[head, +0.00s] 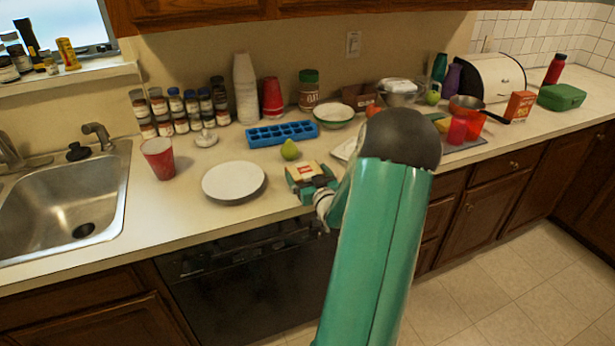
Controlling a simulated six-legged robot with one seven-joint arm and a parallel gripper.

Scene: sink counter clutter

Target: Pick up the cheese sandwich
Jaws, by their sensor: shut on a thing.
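The cheese sandwich (306,170) shows as a small pale block with a reddish patch on top, near the front of the counter, just right of the white plate. My gripper (308,182), green and dark, is shut on it from the front. The jaws hide part of its sides and lower edge, so I cannot tell whether it touches the counter.
A green pear (290,149) and a blue ice tray (282,134) lie just behind. The white plate (233,180) and a red cup (158,158) stand left, before the sink (65,200). Bowls, a pan and bottles crowd the right. My arm hides some counter.

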